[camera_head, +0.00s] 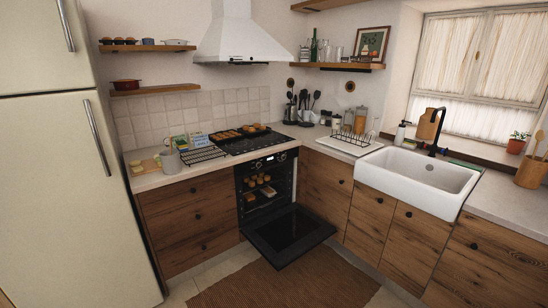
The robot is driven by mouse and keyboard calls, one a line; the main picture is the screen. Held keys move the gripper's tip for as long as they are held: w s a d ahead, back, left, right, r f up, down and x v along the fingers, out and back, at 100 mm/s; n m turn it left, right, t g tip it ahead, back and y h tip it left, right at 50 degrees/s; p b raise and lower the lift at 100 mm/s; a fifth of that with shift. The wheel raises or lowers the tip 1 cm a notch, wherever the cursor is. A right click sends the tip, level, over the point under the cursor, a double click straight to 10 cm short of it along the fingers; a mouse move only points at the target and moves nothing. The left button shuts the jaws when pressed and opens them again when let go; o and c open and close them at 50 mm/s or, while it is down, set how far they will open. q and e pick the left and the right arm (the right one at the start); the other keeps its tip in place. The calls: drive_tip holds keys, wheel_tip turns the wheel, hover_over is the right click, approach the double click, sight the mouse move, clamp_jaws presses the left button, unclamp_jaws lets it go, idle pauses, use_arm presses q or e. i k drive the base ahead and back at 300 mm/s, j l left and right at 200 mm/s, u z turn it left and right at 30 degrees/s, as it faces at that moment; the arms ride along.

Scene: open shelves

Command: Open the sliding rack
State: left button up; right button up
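The oven (268,162) is built in under the counter at the corner. Its door (290,235) is folded down and open, reaching out over the floor. Inside the dark cavity, round bun-like items (262,180) sit on an upper level. More light-coloured food (268,191) lies on a level below. The racks under the food are too small and dark to make out clearly; they appear to be inside the cavity, not drawn out over the door. Neither of my grippers is in view.
A brown rug (290,283) lies on the floor before the oven door. Wooden drawers (195,220) and a tall fridge (65,170) stand to the left. Wooden cabinets (325,185) and a white sink (415,180) are to the right. A cooling rack (203,155) lies on the counter.

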sight(283, 196)
drive_tip(key=i+l+z, duration=0.1)
drive_tip(key=i+z, duration=1)
drive_tip(key=i, duration=0.5)
drive_tip(key=i+u, duration=0.35)
drive_tip(key=i+l+u, duration=0.35)
drive_tip(key=i, duration=0.15)
drive_tip(key=i+l+u, duration=0.2)
drive_tip(key=i+u, duration=0.15)
drive_tip(key=i, duration=0.1)
